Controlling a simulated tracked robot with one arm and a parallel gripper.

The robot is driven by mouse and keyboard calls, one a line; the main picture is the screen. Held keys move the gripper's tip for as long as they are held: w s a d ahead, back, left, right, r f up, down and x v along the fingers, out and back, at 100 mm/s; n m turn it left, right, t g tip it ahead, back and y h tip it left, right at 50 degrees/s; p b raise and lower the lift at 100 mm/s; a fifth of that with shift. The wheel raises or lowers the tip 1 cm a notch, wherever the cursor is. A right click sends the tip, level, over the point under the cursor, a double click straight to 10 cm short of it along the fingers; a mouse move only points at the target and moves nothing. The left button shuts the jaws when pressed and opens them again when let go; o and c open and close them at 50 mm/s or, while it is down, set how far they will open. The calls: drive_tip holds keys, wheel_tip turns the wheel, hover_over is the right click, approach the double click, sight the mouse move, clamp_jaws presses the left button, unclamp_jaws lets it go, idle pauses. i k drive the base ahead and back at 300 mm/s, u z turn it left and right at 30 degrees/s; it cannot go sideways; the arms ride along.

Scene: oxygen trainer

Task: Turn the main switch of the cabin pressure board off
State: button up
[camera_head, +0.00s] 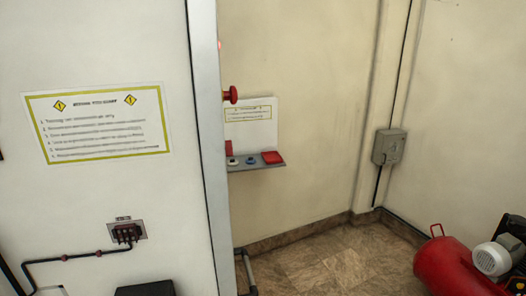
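My gripper is not in view. A small white board (250,125) with a yellow-bordered label stands on the back wall, partly hidden by the edge of the near white wall panel. A grey ledge (255,168) below it carries a white-and-dark knob (232,162), a blue knob (251,161) and a red block (273,157). A red mushroom-shaped knob (231,95) sticks out at the panel edge. A grey box (389,147) with cables hangs on the wall at right. I cannot tell which of these is the main switch or its position.
A yellow-bordered sign (97,123) is on the near white panel (120,40) at left. Below it is a dark socket with a cable (126,233). A red tank with a grey motor (452,262) stands at lower right. Brown tiled floor (330,262) between is clear.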

sight(228, 146)
drive_tip(key=z, duration=0.1)
drive_tip(key=i, duration=1)
